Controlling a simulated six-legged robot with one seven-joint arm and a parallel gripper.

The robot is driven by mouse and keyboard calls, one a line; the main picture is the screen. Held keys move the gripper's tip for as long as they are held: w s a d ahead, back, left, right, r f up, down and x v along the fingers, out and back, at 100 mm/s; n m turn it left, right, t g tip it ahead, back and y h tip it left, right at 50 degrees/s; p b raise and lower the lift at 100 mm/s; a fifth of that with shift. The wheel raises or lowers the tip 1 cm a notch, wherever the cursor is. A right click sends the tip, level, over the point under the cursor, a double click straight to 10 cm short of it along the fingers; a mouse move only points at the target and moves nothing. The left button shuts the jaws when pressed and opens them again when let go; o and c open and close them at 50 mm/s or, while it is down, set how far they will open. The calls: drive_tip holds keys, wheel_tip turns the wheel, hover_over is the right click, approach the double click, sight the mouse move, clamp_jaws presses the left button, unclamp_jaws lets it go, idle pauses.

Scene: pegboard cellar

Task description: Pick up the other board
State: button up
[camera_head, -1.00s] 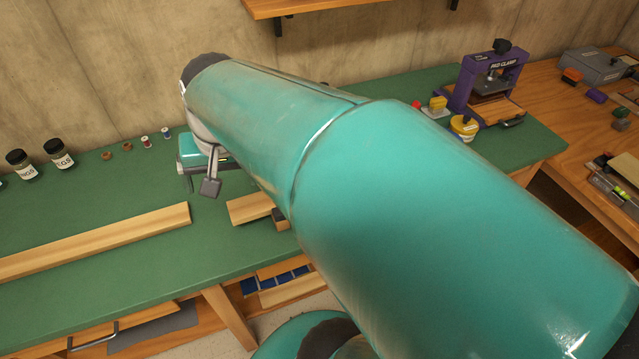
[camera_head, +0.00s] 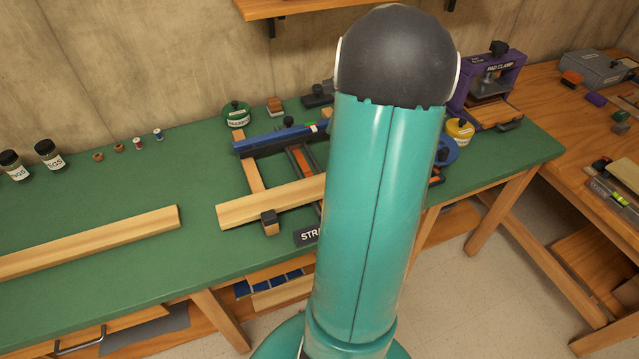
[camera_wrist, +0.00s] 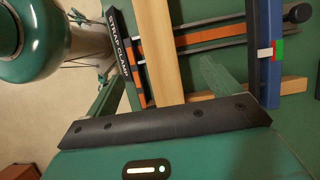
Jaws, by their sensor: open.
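One pale wooden board (camera_head: 90,243) lies flat on the left of the green bench. A second board (camera_head: 265,205) lies across the strap clamp frame (camera_head: 249,163), its right end hidden behind my arm. The wrist view shows this second board (camera_wrist: 158,45) running up from my gripper (camera_wrist: 165,127), between the STRAP CLAMP label and a blue bar (camera_wrist: 263,60). The board's lower end is hidden behind the gripper's dark edge. In the head view, my arm hides the gripper.
Two dark jars (camera_head: 47,154) stand at the back left. A purple pad clamp (camera_head: 490,84) stands right. The green surface between the boards is clear.

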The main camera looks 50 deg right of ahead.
hover_over(321, 184)
drive_tip(key=d, duration=0.3)
drive_tip(key=f, duration=0.5)
drive_tip(key=s+f, duration=0.1)
drive_tip(key=f, duration=0.2)
drive_tip(key=shift+a, duration=0.25)
drive_tip(key=x, duration=0.5)
drive_tip(key=shift+s+a, duration=0.1)
drive_tip(key=shift+a, duration=0.05)
drive_tip(key=c, duration=1.3)
drive_tip(key=shift+r, duration=0.1)
drive_tip(key=shift+c, duration=0.2)
